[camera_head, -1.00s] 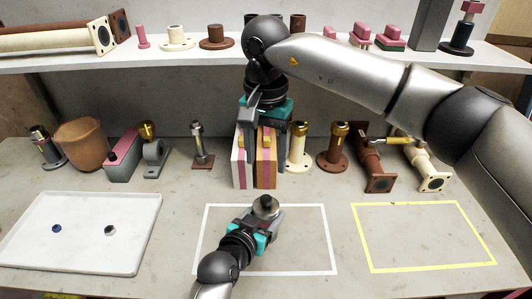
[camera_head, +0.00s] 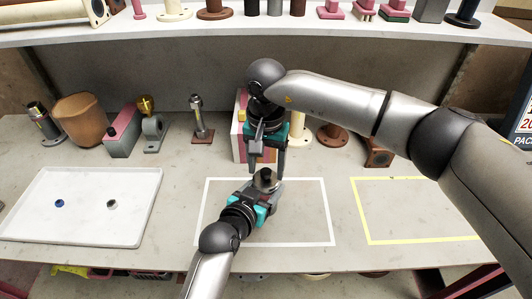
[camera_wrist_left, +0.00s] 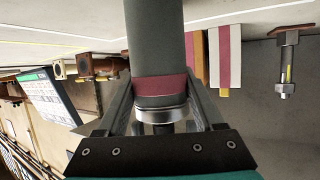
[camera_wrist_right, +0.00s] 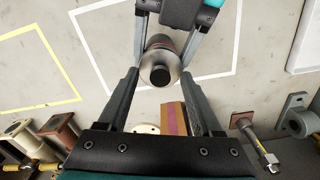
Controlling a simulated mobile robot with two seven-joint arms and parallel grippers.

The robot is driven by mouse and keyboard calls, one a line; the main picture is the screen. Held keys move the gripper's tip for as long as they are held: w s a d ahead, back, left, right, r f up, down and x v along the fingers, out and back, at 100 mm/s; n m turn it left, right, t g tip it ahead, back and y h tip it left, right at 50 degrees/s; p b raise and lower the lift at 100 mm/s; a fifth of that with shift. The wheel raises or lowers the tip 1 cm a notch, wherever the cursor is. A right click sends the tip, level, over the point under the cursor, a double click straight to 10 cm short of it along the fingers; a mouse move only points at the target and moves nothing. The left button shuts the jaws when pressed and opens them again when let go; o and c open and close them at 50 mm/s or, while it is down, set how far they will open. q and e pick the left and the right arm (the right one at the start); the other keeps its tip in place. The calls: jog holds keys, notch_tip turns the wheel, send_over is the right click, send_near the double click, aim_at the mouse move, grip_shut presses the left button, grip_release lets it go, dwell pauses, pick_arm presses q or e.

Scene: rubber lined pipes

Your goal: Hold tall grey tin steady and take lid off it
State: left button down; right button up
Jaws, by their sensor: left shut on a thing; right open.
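The tall grey tin (camera_wrist_left: 155,40) shows in the left wrist view as a dark grey cylinder with a maroon band and a silver lid (camera_wrist_left: 160,114) with a black knob. In the head view it stands within the white outlined rectangle, mostly hidden by my grippers, its lid (camera_head: 266,180) on top. My left gripper (camera_head: 262,192) is shut on the tin from the front. My right gripper (camera_head: 268,162) is open, pointing down just above the lid. In the right wrist view the lid (camera_wrist_right: 160,68) lies between and beyond its fingers, apparently untouched.
A white tray (camera_head: 25,225) with two small round pieces is at the left. A yellow outlined rectangle (camera_head: 410,241) at the right is empty. Striped blocks (camera_head: 240,140), a standing bolt (camera_head: 199,115) and pipe fittings line the back, close behind my right gripper. A shelf (camera_head: 200,32) runs above.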

jog(key=shift+f, duration=0.3)
grip_shut()
dwell(0.4)
jog(key=shift+r, duration=0.25)
dwell(0.8)
jog(key=shift+r, duration=0.95)
